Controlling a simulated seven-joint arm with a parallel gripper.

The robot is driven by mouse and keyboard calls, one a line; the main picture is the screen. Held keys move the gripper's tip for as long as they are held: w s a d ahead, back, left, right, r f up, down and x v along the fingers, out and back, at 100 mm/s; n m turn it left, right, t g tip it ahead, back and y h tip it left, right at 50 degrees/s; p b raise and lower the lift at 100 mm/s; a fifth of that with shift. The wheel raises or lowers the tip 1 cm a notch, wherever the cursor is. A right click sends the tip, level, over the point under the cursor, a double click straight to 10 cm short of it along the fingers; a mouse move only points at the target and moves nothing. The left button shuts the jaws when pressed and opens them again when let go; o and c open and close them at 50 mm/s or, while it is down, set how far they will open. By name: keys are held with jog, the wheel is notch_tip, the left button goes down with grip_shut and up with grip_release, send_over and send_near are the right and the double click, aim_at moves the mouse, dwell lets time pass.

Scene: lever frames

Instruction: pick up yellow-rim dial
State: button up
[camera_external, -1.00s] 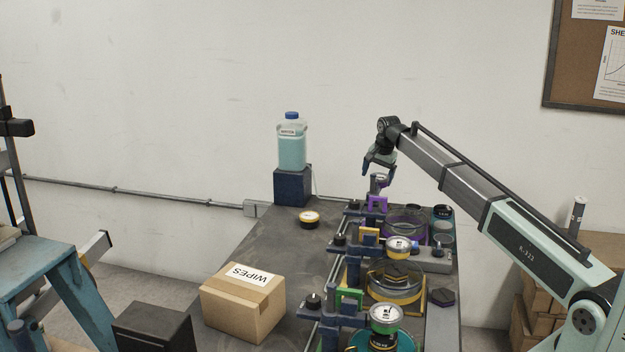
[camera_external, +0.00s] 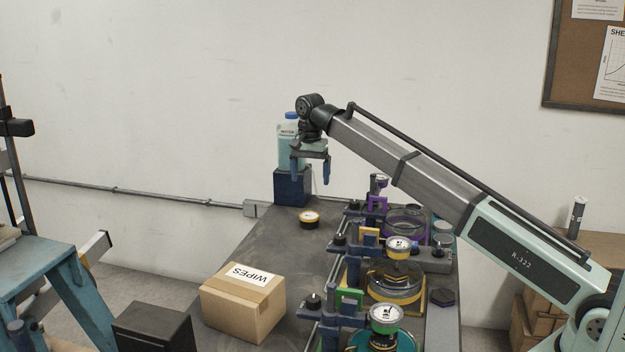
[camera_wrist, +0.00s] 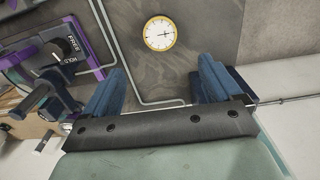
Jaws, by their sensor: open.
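The yellow-rim dial (camera_external: 309,219) lies on the dark table, face up, with a white face. It also shows in the wrist view (camera_wrist: 160,33), beyond and between my fingertips. My gripper (camera_external: 311,180) is open and empty, with its two blue fingers pointing down. It hangs above the back of the table, higher than the dial and apart from it. In the wrist view the fingers (camera_wrist: 166,88) are spread wide with nothing between them.
A jug (camera_external: 290,150) on a dark blue block (camera_external: 293,187) stands close behind my gripper. Lever frames with purple (camera_external: 377,203), yellow (camera_external: 369,236) and green (camera_external: 349,298) parts line the right side. A WIPES box (camera_external: 243,303) sits at the front left. The table around the dial is clear.

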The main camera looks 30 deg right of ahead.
aim_at(309, 215)
notch_tip(309, 215, down, 8)
jog(key=shift+f, duration=0.2)
jog(key=shift+s+a+f, duration=0.1)
jog(key=shift+a+f, duration=0.05)
jog(key=shift+f, duration=1.15)
jog(key=shift+s+a+f, duration=0.1)
jog(key=shift+a+f, duration=0.05)
jog(key=shift+f, duration=1.15)
jog(key=c, duration=1.1)
